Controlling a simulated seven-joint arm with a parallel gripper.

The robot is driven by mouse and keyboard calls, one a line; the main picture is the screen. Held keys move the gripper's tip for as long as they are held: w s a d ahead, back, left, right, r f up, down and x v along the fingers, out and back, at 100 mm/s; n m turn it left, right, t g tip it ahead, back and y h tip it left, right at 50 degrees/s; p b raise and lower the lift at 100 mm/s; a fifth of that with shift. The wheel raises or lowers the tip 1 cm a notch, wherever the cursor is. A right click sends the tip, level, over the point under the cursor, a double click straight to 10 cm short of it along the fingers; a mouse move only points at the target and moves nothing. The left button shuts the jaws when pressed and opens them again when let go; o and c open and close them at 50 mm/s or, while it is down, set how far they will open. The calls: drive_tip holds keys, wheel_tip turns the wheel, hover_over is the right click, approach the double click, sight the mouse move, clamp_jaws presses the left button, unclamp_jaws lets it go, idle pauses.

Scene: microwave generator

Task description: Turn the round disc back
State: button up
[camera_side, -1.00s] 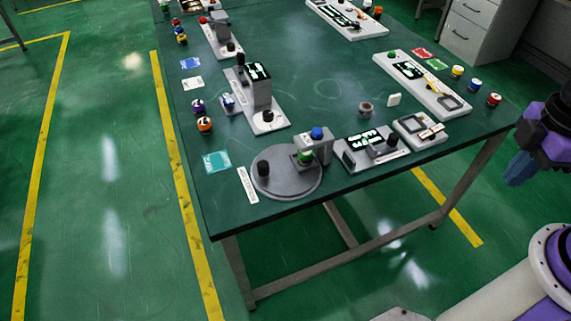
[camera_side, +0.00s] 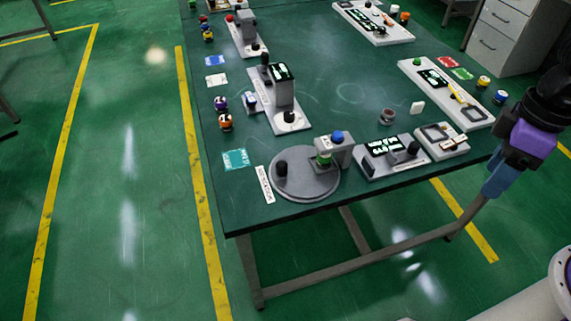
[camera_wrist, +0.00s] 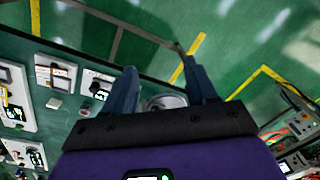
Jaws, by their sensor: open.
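The round grey disc (camera_side: 310,187) lies flat at the near left corner of the green table. A black knob (camera_side: 282,168) stands on its left part. A grey bracket (camera_side: 346,152) with a blue button (camera_side: 337,137) on top stands at its right back edge, beside a green piece (camera_side: 323,158). My gripper (camera_side: 495,186), with blue fingers, is to the right of the table's right edge, well apart from the disc. In the wrist view my gripper (camera_wrist: 160,72) is open and empty, and part of the disc (camera_wrist: 166,101) shows between the fingers, farther off.
A white module with a screen (camera_side: 390,157) and a smaller module (camera_side: 441,141) stand right of the disc. A label strip (camera_side: 265,184) and teal card (camera_side: 235,159) lie left. Bare table surrounds the small round button (camera_side: 387,115).

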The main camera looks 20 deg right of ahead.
drive_tip(key=w+a+f+m+y, duration=0.1)
drive_tip(key=w+a+m, duration=1.1)
drive_tip(key=w+a, duration=0.15)
drive_tip(key=m+y, duration=0.2)
drive_tip(key=m, duration=1.1)
approach(282, 164)
drive_tip(key=shift+y, duration=0.3)
drive_tip(key=x, duration=1)
drive_tip(key=shift+d+f, duration=0.2)
drive_tip(key=shift+f, duration=0.2)
clamp_jaws()
